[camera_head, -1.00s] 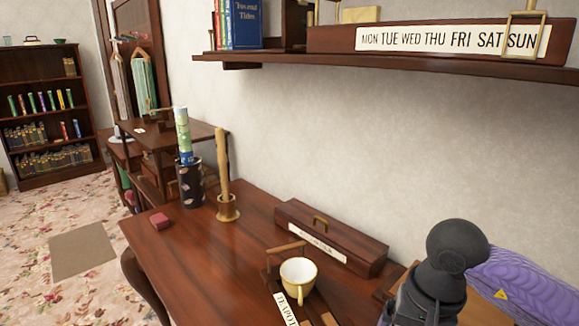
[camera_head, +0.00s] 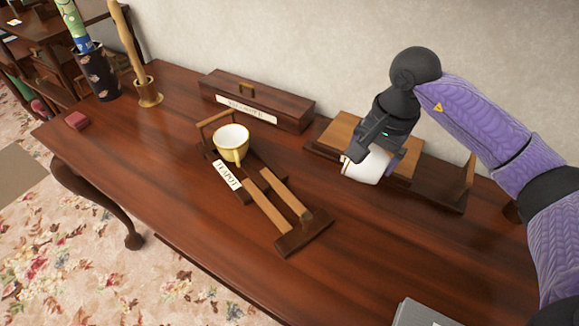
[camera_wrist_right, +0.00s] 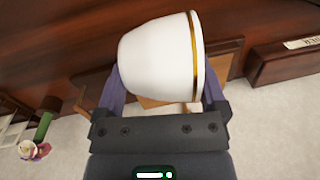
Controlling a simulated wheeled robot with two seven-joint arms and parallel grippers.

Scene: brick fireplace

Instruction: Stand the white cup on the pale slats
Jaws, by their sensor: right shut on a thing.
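The white cup (camera_head: 368,165) is in my right gripper (camera_head: 368,153), held tilted in front of the pale board at the back right. In the right wrist view the white cup (camera_wrist_right: 158,58) lies sideways between the fingers, with a gold band near its rim at the right. The pale slats (camera_head: 264,207) are two light strips on a dark wooden tray (camera_head: 306,233), left of and nearer than the gripper; their tops are bare. A yellow cup (camera_head: 231,152) with a white inside stands at the far end of that tray, by a TEAPOT label (camera_head: 227,175). My left gripper is out of view.
A second tray with a pale board (camera_head: 338,131) lies behind the gripper, with an upright handle (camera_head: 469,172) at its right. A long dark box (camera_head: 258,99) stands against the wall. A grey object (camera_head: 418,314) is at the front edge.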

